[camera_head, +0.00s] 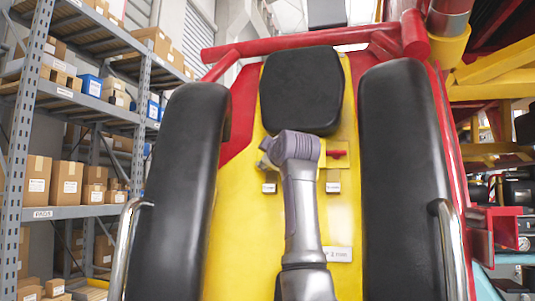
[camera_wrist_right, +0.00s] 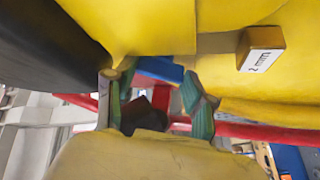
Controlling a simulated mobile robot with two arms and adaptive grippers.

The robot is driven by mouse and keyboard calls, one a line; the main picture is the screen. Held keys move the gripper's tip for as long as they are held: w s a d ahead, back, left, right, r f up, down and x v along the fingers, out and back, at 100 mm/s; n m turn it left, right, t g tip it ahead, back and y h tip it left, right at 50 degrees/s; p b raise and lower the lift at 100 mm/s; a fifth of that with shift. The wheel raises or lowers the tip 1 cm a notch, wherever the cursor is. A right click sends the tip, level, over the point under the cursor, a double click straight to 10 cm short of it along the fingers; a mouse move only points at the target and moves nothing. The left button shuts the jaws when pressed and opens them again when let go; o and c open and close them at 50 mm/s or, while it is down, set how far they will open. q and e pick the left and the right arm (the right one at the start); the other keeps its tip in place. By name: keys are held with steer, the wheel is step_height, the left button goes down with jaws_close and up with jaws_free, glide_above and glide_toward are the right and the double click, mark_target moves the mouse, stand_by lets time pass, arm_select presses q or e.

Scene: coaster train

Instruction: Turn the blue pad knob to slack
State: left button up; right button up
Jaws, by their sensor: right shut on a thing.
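The blue knob (camera_wrist_right: 160,69) shows in the right wrist view as a small blue block between the fingers of my right gripper (camera_wrist_right: 157,98). The gripper is shut on it, and the fingers hide part of it. The knob's exact turn angle cannot be told. In the head view my right arm reaches up the middle of the yellow seat back (camera_head: 235,225), and its wrist hides the knob and most of the gripper. A red knob (camera_head: 337,153) sits on a yellow plate just right of the wrist. My left gripper is not in view.
Black side pads (camera_head: 184,195) (camera_head: 402,185) flank my arm, and a black headrest (camera_head: 301,90) is above it. Small white labels (camera_head: 268,188) (camera_head: 333,187) are below the knobs. Chrome handles (camera_head: 124,245) (camera_head: 449,245) stand at both sides. Shelves with boxes (camera_head: 66,182) are at left.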

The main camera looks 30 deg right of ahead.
steer(key=shift+d+n, duration=0.1)
steer(key=shift+n, duration=0.3)
steer(key=shift+r, duration=0.1)
steer(key=o, duration=0.9)
steer(key=shift+w+d, duration=0.1)
steer(key=v, duration=1.2)
steer(key=shift+d, duration=0.1)
